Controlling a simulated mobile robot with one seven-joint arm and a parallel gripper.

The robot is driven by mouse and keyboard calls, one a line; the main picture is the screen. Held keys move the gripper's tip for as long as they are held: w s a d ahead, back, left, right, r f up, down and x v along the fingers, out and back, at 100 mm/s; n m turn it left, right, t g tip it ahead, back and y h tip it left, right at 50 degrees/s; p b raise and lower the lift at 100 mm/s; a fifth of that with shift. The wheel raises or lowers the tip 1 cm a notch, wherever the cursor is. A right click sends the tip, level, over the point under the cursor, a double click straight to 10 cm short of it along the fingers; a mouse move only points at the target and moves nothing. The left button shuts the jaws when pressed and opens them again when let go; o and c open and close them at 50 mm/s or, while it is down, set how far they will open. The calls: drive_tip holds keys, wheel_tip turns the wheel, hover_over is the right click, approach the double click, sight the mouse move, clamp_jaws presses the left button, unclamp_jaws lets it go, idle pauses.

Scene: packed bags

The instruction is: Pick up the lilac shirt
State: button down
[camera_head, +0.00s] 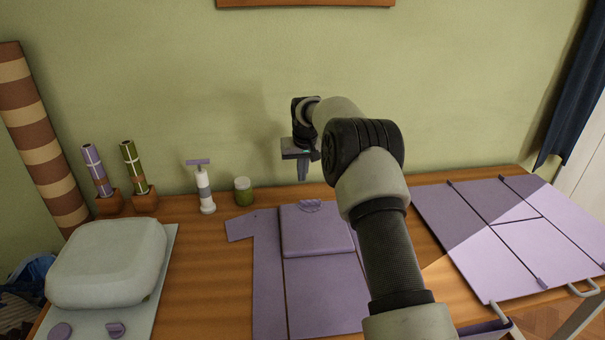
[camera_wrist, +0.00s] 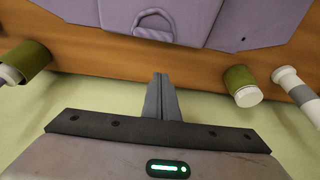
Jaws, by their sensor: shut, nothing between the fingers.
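The lilac shirt (camera_head: 268,282) lies spread flat on the wooden table, with one sleeve reaching left. A lighter lilac square piece (camera_head: 316,232) with a small loop at its far edge lies on its upper part. My arm hides the shirt's right side. In the wrist view the shirt (camera_wrist: 280,22) and the square piece (camera_wrist: 190,15) fill the top, cut off by the frame. My gripper (camera_head: 303,178) is above the table's back edge, beyond the shirt's far end. Its fingers (camera_wrist: 161,78) are together and empty, apart from the shirt.
A green jar (camera_head: 243,191) and white pump bottle (camera_head: 205,190) stand left of my gripper. Two rolls in holders (camera_head: 140,172) and a pale rounded case (camera_head: 107,262) are farther left. A lilac folding board (camera_head: 520,235) lies right. The wall (camera_head: 250,110) is close behind.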

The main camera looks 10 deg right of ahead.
drive_tip(key=x, duration=0.6)
drive_tip(key=shift+s, duration=0.1)
drive_tip(key=shift+s+b, duration=0.55)
drive_tip(key=shift+s, duration=1.4)
